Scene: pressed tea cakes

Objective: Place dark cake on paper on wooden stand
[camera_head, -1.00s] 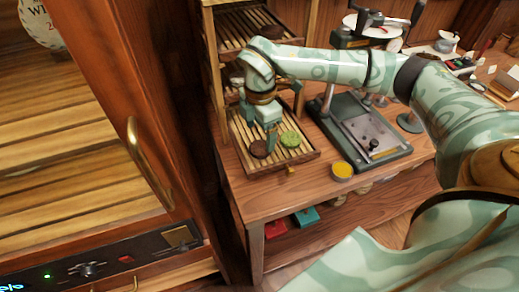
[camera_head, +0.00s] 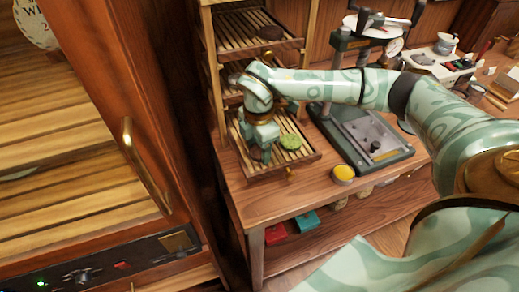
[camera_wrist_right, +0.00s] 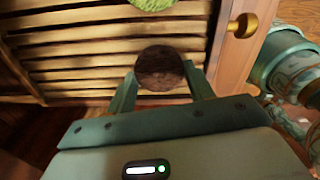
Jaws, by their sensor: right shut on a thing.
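My right gripper (camera_head: 262,147) is over the lower slatted tray (camera_head: 303,156) of a wooden rack. In the wrist view, the right gripper (camera_wrist_right: 161,84) is shut on a round dark cake (camera_wrist_right: 160,67), which sits between its two fingers. In the head view the gripper mostly hides this cake. I cannot tell whether the cake still touches the slats. A green cake (camera_head: 290,142) lies on the same tray, just right of the gripper; it also shows in the wrist view (camera_wrist_right: 152,4). No paper on a wooden stand can be made out clearly. My left gripper is out of view.
A dark metal press (camera_head: 365,135) stands right of the tray. A yellow-filled bowl (camera_head: 343,173) is near the bench's front edge. A large wooden cabinet (camera_head: 130,110) stands close on the left.

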